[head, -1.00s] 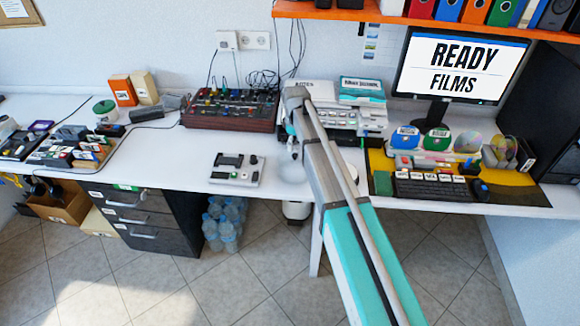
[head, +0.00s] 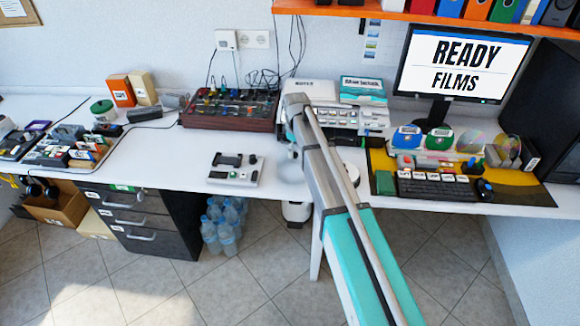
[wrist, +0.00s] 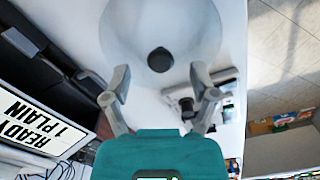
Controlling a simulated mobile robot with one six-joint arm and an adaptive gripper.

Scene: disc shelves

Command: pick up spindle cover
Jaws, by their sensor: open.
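The spindle cover is a clear, pale dome (wrist: 190,25) with a round black knob (wrist: 160,59) on top, in the upper middle of the wrist view. In the head view the cover (head: 291,172) is a faint, see-through shape on the white desk, left of my arm and partly hidden by it. My gripper (wrist: 159,72) is open and empty. Its two fingertips lie to either side of the knob and slightly below it in the wrist picture. I cannot tell the height between fingertips and knob. In the head view my arm mostly hides the gripper.
A small grey device (head: 236,169) sits on the desk left of the cover. A mixer-like panel (head: 229,110) and a white printer-like machine (head: 350,118) stand behind. A monitor (head: 462,65) and keyboard (head: 433,188) are at the right.

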